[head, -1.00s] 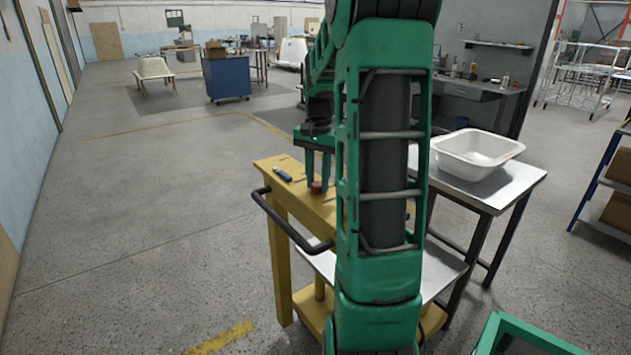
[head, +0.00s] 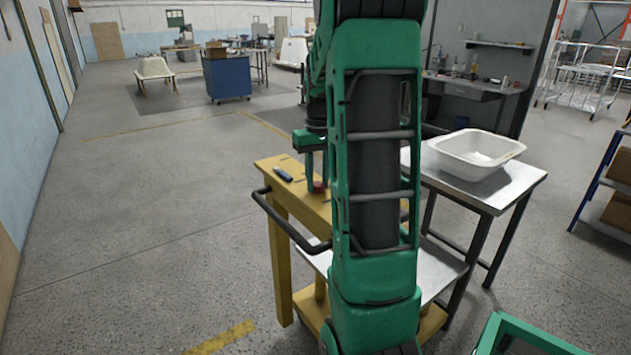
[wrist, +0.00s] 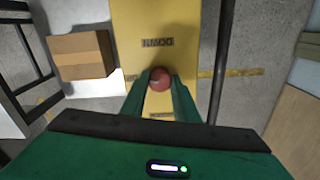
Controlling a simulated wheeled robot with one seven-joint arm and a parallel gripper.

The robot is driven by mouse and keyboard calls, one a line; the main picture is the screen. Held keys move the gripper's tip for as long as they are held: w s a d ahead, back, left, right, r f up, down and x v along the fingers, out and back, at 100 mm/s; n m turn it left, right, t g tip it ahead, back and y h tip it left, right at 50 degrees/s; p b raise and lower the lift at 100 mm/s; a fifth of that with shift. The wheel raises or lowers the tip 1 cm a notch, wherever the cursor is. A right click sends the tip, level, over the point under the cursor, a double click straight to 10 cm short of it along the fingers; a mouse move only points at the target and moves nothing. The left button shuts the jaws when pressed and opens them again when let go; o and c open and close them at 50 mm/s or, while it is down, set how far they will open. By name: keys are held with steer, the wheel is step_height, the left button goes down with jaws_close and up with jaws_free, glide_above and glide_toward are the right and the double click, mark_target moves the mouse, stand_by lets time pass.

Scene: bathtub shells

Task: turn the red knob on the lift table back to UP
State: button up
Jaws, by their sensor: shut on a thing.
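The red knob (head: 318,187) sits on the yellow top of the lift table (head: 268,165), partly behind my arm in the head view. In the wrist view the knob (wrist: 160,79) is between my two green fingertips. My gripper (wrist: 161,82) is shut on it from above. A label reading DOWN (wrist: 157,43) appears upside down beyond the knob. Another label (wrist: 130,77) is partly hidden by the left finger, and one lies between the fingers (wrist: 162,115), too small to read. I cannot tell which label the knob points to.
A black handle bar (head: 285,222) runs along the table's near left side. A white basin (head: 476,153) stands on the metal table at right. Open floor lies to the left.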

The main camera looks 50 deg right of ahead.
mark_target(317, 183)
steer(key=shift+n, duration=1.2)
steer(key=o, duration=1.1)
steer(key=shift+c, duration=0.2)
steer(key=shift+r, duration=0.1)
step_height(317, 183, up, 11)
steer(key=shift+f, duration=0.2)
steer(key=shift+a, duration=0.1)
